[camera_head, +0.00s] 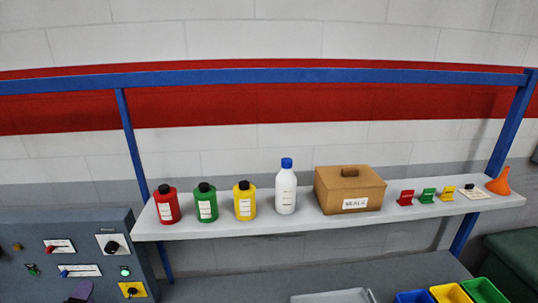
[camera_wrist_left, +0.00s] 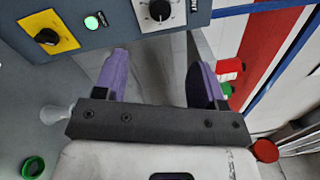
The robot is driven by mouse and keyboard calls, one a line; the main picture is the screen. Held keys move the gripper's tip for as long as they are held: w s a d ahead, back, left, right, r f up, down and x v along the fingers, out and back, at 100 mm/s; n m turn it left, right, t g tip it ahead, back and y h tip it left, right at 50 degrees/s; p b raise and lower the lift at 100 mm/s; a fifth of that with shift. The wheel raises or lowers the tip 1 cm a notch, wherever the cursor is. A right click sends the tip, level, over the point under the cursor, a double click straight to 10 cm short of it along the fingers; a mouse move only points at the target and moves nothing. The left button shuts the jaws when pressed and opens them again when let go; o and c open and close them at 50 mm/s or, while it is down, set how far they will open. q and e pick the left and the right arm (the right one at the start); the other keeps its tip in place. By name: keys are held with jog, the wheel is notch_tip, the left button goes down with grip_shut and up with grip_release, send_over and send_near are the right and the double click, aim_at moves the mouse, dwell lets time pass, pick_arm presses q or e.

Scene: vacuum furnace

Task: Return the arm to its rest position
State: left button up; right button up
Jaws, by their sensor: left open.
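My left gripper (camera_wrist_left: 158,72) is open in the left wrist view, its two purple fingers wide apart with nothing between them. In the head view only a small purple part of it (camera_head: 80,292) shows at the lower left edge, in front of the control panel (camera_head: 40,222). The rest of the left arm is out of the head view. My right gripper is in neither view.
Coloured bins (camera_head: 450,293) stand lower right. Panel knobs (camera_wrist_left: 157,10) are close to the gripper.

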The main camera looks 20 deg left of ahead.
pick_arm(q)
jog(key=s+a+f+n+g+y, duration=0.2)
jog(key=s+a+n+g+y, duration=0.3)
jog(key=n, duration=0.5)
jog(key=s+d+f+n+g+h, duration=0.2)
jog(key=d+f+n+g, duration=0.25)
jog(key=d, duration=0.35)
jog(key=s+d+f+g+h, duration=0.1)
jog(key=s+d+f+h, duration=0.25)
jog(key=d, duration=0.75)
jog(key=s+d+f+g+h, duration=0.25)
jog(key=s+d, duration=0.25)
jog(key=d, duration=0.6)
jog(key=s+d+f+h, duration=0.4)
jog(key=d, duration=0.7)
notch_tip(320, 180, up, 16)
jog(key=n+p, duration=0.1)
jog(key=p, duration=1.4)
jog(key=shift+s+d+f+g+p, duration=0.15)
jog(key=shift+s+g+p, duration=0.15)
jog(key=shift+s+p, duration=0.1)
